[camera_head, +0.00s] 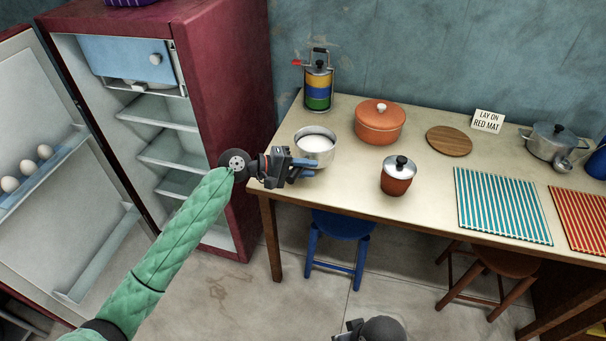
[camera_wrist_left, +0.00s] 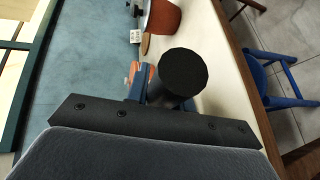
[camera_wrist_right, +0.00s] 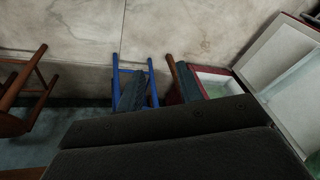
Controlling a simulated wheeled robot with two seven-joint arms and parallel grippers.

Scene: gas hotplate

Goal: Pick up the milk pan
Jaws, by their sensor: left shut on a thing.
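The milk pan (camera_head: 316,157) is a small metal pan with white contents, upright at the left end of the table. My left gripper (camera_head: 306,171) is at the pan's near-left side, shut on its handle, which the jaws mostly hide in the head view. In the left wrist view a dark round handle end (camera_wrist_left: 183,72) shows between the blue fingers. I cannot tell whether the pan's base touches the table. My right gripper (camera_wrist_right: 160,88) is away from the table over the floor, with its fingers apart and empty.
On the table (camera_head: 345,193) stand an orange pot (camera_head: 380,125), a red lidded jar (camera_head: 396,180), a stacked tin (camera_head: 318,88), a round board (camera_head: 449,141) and striped mats (camera_head: 502,205). The open fridge (camera_head: 220,90) is close on the left. A blue stool (camera_head: 342,225) stands below.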

